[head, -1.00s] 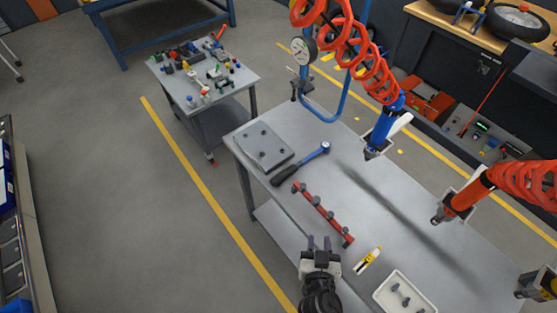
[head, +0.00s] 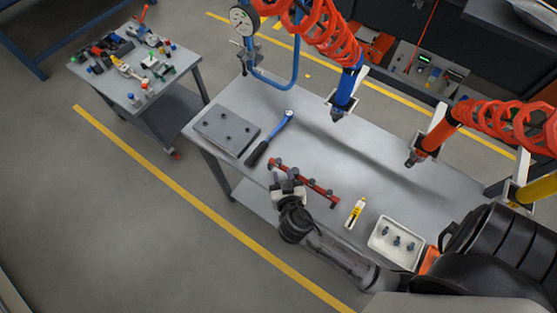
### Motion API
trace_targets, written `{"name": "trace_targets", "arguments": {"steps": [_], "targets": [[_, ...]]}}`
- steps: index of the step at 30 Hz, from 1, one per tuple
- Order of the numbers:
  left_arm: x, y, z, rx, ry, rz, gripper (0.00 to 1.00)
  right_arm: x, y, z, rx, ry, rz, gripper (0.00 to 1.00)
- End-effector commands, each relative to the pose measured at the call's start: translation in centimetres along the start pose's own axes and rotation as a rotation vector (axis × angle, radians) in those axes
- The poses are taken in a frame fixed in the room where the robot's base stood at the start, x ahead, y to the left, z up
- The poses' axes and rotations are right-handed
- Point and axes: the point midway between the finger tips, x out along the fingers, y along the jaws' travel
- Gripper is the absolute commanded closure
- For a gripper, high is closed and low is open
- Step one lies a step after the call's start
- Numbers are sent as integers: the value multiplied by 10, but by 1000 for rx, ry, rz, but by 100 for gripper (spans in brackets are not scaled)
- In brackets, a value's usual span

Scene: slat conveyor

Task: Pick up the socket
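Several dark sockets (head: 312,184) sit in a row along a red rail (head: 322,192) on the grey workbench. My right gripper (head: 285,176) is at the near side of the rail, close to its left end. Its dark fingers look apart, with a gap between them, and I see no socket held. The gripper and wrist partly hide the bench edge beside the rail. I cannot tell whether the fingers touch the rail. My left gripper is not in view.
A torque wrench (head: 270,138) and a grey plate (head: 226,130) with studs lie left of the rail. A yellow-and-white tool (head: 355,212) and a white tray (head: 376,242) with small parts lie right. Tools hang above the bench, including a blue one (head: 346,88).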

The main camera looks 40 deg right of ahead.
Motion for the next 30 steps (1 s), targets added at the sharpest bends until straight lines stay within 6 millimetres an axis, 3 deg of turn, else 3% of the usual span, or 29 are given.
{"name": "trace_targets", "arguments": {"steps": [5, 15, 26, 30], "targets": [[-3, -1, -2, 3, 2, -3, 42, 9, 0, -1, -3, 2, 0, 68], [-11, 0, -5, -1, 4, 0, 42, 49, -1, 0, -2, 1, 0, 68], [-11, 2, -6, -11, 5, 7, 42, 54, 0, 1, -1, -1, -1, 68], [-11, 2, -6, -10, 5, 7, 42, 54, 0, 1, -1, -1, -1, 82]]}}
